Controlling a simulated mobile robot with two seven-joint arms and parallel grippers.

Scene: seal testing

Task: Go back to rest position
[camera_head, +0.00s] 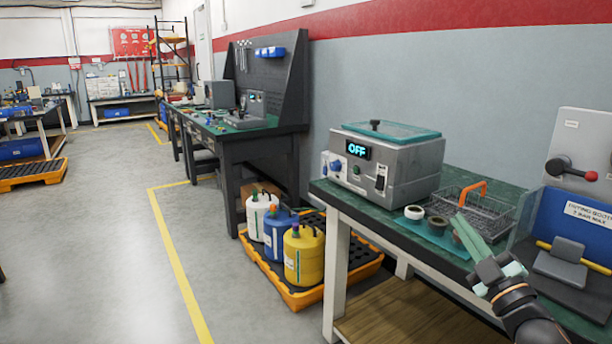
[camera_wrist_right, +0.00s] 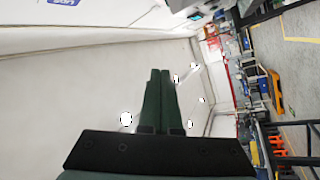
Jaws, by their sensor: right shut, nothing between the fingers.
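My right gripper (camera_head: 470,236) reaches in from the lower right in the head view, its pale green fingers over the front edge of the green-topped table (camera_head: 352,200). The fingers are together with nothing between them. In the right wrist view the dark green fingers (camera_wrist_right: 157,98) lie side by side against a pale wall, with no object at their tips. My left gripper is in neither view.
The table holds a grey machine (camera_head: 405,165) reading OFF, several rings (camera_head: 414,212) and a wire basket (camera_head: 478,210) with an orange handle. A blue testing booth (camera_head: 585,225) stands at right. Canisters (camera_head: 303,256) sit on an orange pallet.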

